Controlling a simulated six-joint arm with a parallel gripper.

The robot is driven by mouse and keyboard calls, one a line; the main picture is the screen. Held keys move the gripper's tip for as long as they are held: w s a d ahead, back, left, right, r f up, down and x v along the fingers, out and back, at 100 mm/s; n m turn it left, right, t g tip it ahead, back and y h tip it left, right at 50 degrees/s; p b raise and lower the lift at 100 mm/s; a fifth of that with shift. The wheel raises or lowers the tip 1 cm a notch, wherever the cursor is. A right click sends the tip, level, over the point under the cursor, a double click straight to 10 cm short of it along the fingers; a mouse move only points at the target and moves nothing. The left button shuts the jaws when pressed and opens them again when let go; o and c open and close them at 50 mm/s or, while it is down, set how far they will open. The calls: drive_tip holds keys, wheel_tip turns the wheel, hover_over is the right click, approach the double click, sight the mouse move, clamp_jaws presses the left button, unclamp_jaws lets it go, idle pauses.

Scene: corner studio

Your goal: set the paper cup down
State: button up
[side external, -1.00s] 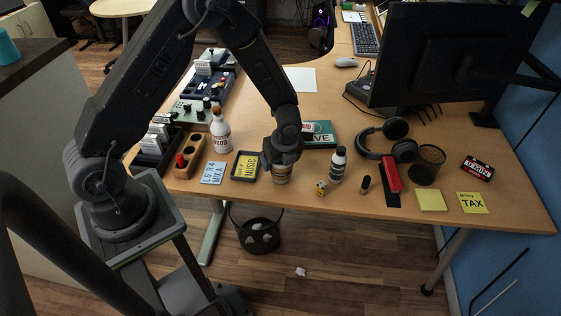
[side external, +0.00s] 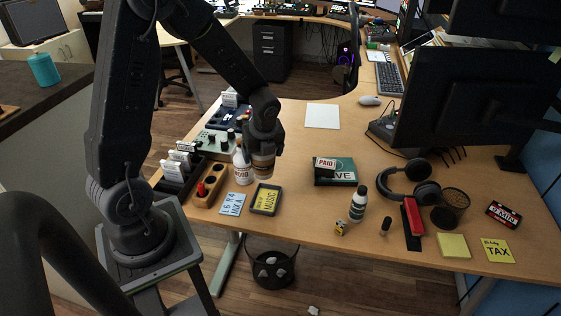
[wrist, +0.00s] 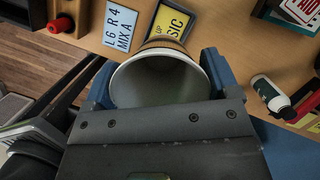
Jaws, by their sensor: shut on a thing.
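The paper cup (side external: 262,165), brown-banded with a white rim, is held in my gripper (side external: 264,140). In the side view it is upright, close beside the white bottle (side external: 241,168) and behind the tray with the yellow MUSIC card (side external: 266,199). It looks raised above the desk, but its base clearance is hard to judge. In the wrist view I look into the empty cup (wrist: 158,82), with my gripper's blue-grey fingers on both sides of it. The cup covers part of the MUSIC card there.
The desk (side external: 310,215) has free room right of the MUSIC tray and around the white sheet (side external: 322,116).

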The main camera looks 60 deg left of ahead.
wheel_tip(320, 180, up, 5)
drive_tip(key=w+a, duration=0.4)
drive_tip(key=a, duration=0.7)
drive_tip(key=w+a, duration=0.4)
drive_tip(key=a, duration=0.6)
drive_tip(key=shift+n, duration=0.4)
drive_tip(key=shift+w+d+f, duration=0.85)
drive_tip(key=shift+w+f, duration=0.75)
drive_tip(key=shift+f, duration=1.1)
drive_tip(key=shift+w+d+f, duration=0.9)
drive_tip(key=shift+w+f, duration=0.7)
drive_tip(key=shift+f, duration=1.1)
drive_tip(key=shift+w+d+f, duration=0.85)
drive_tip(key=shift+w+f, duration=0.75)
drive_tip(key=shift+f, duration=1.1)
